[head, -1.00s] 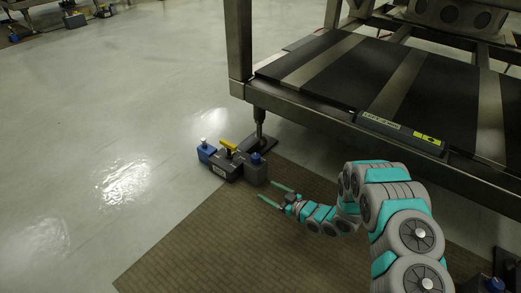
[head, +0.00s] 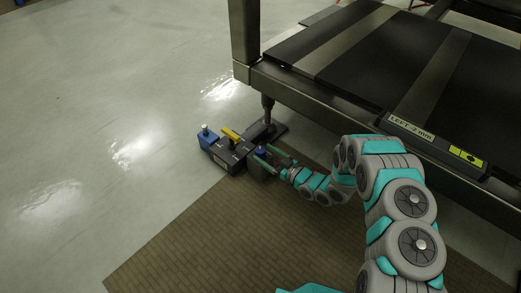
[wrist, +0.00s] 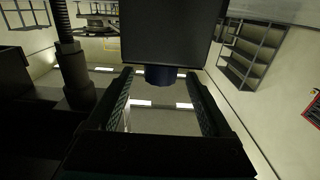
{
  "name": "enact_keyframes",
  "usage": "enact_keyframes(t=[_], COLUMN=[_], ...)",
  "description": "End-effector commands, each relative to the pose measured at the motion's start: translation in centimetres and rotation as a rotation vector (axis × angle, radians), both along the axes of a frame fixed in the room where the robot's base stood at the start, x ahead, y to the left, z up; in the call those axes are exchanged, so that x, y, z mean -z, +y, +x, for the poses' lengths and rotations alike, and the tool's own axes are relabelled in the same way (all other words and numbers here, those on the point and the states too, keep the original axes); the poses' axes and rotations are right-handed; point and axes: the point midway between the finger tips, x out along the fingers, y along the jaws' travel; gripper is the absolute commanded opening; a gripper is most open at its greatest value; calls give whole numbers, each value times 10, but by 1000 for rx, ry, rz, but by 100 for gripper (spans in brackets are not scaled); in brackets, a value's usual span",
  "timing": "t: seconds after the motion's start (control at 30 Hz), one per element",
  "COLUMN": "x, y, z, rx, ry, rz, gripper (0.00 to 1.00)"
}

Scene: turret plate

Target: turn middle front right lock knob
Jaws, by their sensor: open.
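A dark grey lock unit (head: 228,156) sits on the floor by the frame's leg. On its near right block is a dark blue round knob (head: 262,151). My gripper (head: 261,152) is open at this knob, with a teal finger on each side. In the wrist view the blue knob (wrist: 160,76) sticks out of a dark block (wrist: 172,35), between the open fingertips (wrist: 158,78). A gap shows on both sides, so neither finger seems to touch it. Which knob the task names I cannot confirm from any label.
The unit also carries a yellow lever (head: 231,134) and a blue block (head: 207,139) with a pale-topped knob. A large metal frame with black panels (head: 330,45) rises behind and right of my arm. Brown matting (head: 200,240) and open pale floor (head: 80,120) lie in front and left.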

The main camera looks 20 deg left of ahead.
Motion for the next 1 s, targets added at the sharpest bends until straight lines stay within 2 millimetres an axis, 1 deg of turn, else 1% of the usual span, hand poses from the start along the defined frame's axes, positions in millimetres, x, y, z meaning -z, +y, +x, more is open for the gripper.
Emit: enact_keyframes(t=[0.03, 0.1, 0.23, 0.33, 0.57, 0.67, 1.0], x=[0, 1, 1, 1, 1, 1, 1], y=[8, 16, 24, 28, 28, 28, 28], z=[2, 6, 10, 11, 12, 12, 12], rx=[-2, -2, 0, 0, 0, 0, 0], ry=[-2, -2, 0, 1, 1, 1, 1], rz=[0, -1, -2, -2, -2, -2, -2], gripper=[84, 84, 84, 84, 84, 74, 35])
